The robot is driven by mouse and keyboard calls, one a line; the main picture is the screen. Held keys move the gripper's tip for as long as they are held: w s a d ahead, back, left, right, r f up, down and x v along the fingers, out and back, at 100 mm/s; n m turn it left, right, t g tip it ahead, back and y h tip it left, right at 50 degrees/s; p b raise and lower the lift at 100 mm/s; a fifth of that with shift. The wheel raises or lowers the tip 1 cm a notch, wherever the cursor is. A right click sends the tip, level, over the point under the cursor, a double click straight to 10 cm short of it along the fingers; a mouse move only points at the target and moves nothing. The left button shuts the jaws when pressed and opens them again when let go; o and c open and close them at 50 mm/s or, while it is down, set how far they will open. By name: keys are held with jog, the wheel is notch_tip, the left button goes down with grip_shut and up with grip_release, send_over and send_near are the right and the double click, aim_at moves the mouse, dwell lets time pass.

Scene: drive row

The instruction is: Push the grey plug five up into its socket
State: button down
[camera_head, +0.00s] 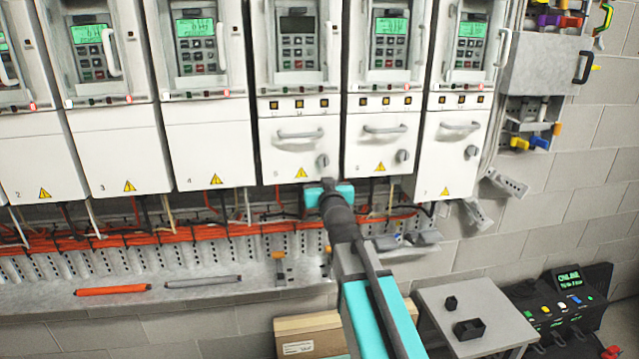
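Drive five (290,140) is a white cabinet marked 5, with a handle, a knob and a warning triangle; its display (298,25) is dark. My gripper (324,187), with teal parts, is just below the lower right edge of drive five, under the knob. My arm reaches up to it from the bottom of the picture. The grey plug and its socket cannot be made out; the gripper and wrist cover that spot. Whether the fingers are shut on anything cannot be seen.
Neighbouring drives four (208,145) and six (380,140) flank drive five, with lit green displays. Orange cables (150,238) run along a slotted duct below. An orange rod (112,290) and a grey rod (203,282) lie on the ledge. A grey table (470,300) stands lower right.

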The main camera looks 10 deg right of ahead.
jog(key=shift+r, duration=0.25)
jog(key=c, duration=1.4)
grip_release()
jog(key=shift+s, duration=0.15)
jog(key=s+b, duration=0.3)
jog(key=s, duration=0.2)
jog(key=shift+s+f+b, duration=0.15)
jog(key=shift+s+b, duration=0.2)
jog(key=shift+s, duration=0.05)
jog(key=shift+s, duration=0.1)
